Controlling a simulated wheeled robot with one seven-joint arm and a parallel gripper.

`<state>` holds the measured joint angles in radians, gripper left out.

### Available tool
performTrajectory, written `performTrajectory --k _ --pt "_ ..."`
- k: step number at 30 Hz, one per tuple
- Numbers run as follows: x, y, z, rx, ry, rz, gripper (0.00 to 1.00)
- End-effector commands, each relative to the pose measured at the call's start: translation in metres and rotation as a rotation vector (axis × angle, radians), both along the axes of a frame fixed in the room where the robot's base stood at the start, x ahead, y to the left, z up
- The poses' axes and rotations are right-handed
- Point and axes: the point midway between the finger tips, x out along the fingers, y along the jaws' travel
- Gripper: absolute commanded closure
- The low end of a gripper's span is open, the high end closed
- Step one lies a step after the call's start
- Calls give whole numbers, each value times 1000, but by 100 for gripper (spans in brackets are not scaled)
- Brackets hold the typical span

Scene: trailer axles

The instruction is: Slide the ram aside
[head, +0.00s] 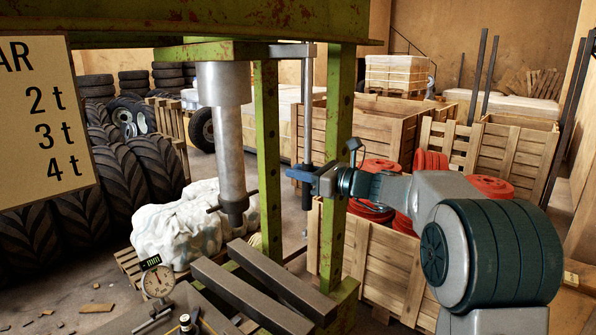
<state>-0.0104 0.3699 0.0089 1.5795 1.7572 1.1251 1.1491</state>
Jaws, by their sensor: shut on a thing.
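The ram (228,130) is a thick grey cylinder hanging upright from a green carriage (215,50) under the top beam of a green press frame (270,165). Its narrow dark lower end, with a cross pin, hangs clear above the press bed. A thin upright grey handle bar (307,100) hangs from a flat arm at the carriage's right, between the green posts. My gripper (303,172) reaches in from the right and is shut around this bar near its dark lower grip. The fingers partly hide the bar there.
Two dark steel bars (265,290) lie across the press bed. A dial gauge (158,282) stands at the front left. A sign (45,115) covers the left edge. A wooden crate with red coils (375,265) stands beneath my arm. The right green post (335,150) is close to my gripper.

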Motion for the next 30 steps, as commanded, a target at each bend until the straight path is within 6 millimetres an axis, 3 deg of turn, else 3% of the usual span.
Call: performTrajectory --k 13,14,15,16,25,30 --pt "4 -3 1 2 -1 3 100" --pt "4 -3 1 3 -1 3 71" --pt "4 -4 1 2 -1 2 60" --pt "4 -4 1 2 -1 2 55" --pt "3 -5 0 2 -1 1 55" --pt "-4 -21 -1 1 -2 -2 55"
